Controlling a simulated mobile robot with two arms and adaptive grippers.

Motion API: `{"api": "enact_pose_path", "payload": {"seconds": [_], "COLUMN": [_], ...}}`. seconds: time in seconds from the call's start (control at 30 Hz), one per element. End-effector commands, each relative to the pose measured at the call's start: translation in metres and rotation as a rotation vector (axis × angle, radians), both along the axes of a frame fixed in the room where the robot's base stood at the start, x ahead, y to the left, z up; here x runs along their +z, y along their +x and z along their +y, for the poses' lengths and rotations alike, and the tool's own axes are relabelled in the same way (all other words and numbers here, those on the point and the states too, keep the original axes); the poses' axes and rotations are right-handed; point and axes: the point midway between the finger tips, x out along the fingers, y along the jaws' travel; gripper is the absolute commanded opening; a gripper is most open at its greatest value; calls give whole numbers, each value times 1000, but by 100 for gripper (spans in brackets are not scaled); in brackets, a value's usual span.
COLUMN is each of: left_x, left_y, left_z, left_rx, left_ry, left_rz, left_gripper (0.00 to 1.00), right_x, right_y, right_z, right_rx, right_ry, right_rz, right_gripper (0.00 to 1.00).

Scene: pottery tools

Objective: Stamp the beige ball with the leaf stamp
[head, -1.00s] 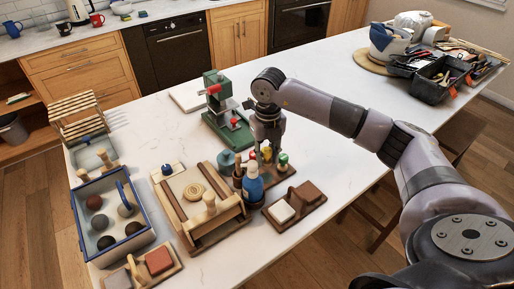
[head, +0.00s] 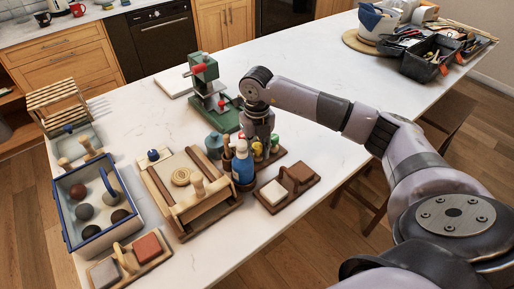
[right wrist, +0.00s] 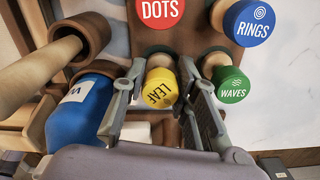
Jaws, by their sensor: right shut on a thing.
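My right gripper (right wrist: 162,95) has its fingers on either side of the yellow leaf stamp (right wrist: 159,86), whose top reads LEAF, and is shut on it. The stamp stands among other stamps in its brown rack; its lower part is hidden. In the head view my right gripper (head: 258,140) is over this rack (head: 272,160), right of the blue bottle. My left gripper is out of view.
Close to the gripper stand the blue bottle (head: 243,165), the red DOTS stamp (right wrist: 160,10), the blue RINGS stamp (right wrist: 250,22) and the green WAVES stamp (right wrist: 232,85). A wooden frame board (head: 205,210) bears a beige disc (head: 181,177). A green press (head: 204,80) stands behind.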

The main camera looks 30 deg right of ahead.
Motion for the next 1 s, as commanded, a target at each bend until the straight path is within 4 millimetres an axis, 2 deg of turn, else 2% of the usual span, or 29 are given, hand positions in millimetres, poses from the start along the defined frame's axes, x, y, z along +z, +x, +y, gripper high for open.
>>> {"api": "enact_pose_path", "payload": {"seconds": [0.8,0.83,1.0], "left_x": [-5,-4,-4], "left_y": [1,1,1], "left_z": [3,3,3], "left_rx": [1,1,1], "left_ry": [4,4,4], "left_rz": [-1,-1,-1], "left_gripper": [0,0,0], "right_x": [-6,-5,-5], "right_y": [0,0,0], "right_z": [0,0,0], "right_rx": [0,0,0], "right_ry": [0,0,0], "right_rz": [0,0,0], "right_gripper": [3,29,40]}}
